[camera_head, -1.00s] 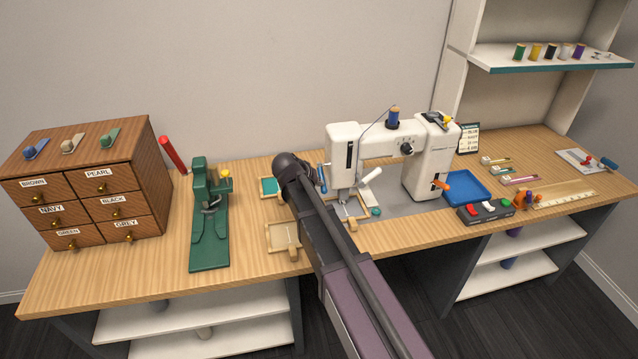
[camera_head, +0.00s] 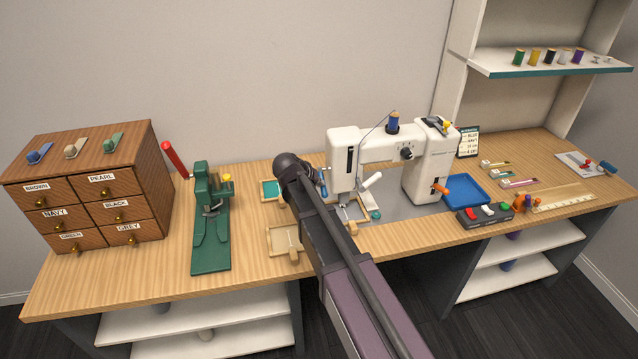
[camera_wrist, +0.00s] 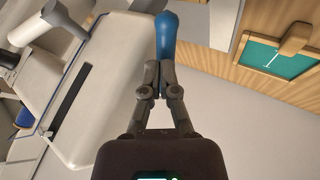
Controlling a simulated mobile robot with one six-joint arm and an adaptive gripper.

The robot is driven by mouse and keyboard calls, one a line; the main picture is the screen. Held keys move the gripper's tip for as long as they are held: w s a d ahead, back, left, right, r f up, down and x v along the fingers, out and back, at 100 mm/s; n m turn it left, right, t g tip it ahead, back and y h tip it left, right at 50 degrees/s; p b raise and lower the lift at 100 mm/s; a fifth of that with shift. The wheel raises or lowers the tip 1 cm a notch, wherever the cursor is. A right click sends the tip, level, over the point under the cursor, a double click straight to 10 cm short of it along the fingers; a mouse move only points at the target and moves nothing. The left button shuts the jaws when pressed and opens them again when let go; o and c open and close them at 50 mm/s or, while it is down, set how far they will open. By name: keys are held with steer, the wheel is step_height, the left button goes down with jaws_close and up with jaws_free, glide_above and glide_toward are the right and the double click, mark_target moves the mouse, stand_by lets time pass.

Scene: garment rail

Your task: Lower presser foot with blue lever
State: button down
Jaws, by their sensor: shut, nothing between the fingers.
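The white sewing machine (camera_head: 432,175) stands on the table, right of my arm in the head view. It fills the left of the wrist view (camera_wrist: 100,85). The blue lever (camera_wrist: 167,45) shows at the top middle of the wrist view, beside the machine's head. My gripper (camera_wrist: 159,68) is shut and empty, with its fingertips at the lower end of the lever. I cannot tell whether they touch it. In the head view my arm hides the fingertips and part of the lever (camera_head: 323,188). The presser foot itself is too small to make out.
A tray with teal content (camera_head: 270,190) and a wooden tray (camera_head: 283,241) lie left of the machine. A green press (camera_head: 211,220) and a drawer cabinet (camera_head: 85,190) stand farther left. A blue tray (camera_head: 466,190) and a switch box (camera_head: 485,214) are at right.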

steer(key=shift+r, duration=0.15)
stand_by(0.3)
steer(key=s+p+v, duration=0.1)
steer(key=p+v, duration=0.8)
steer(key=v, duration=0.4)
steer(key=shift+s, duration=0.2)
steer(key=shift+a, duration=0.1)
stand_by(0.3)
steer(key=s+d+f+g+y, duration=0.2)
steer(key=s+d+g+y, duration=0.1)
steer(key=s+d, duration=0.6)
steer(key=s+d+f+g+y, duration=0.2)
steer(key=s+d, duration=0.6)
steer(key=d, duration=0.5)
steer(key=shift+s+f+m+g+y, duration=0.4)
steer(key=shift+f+g, duration=0.25)
steer(key=shift+g, duration=0.15)
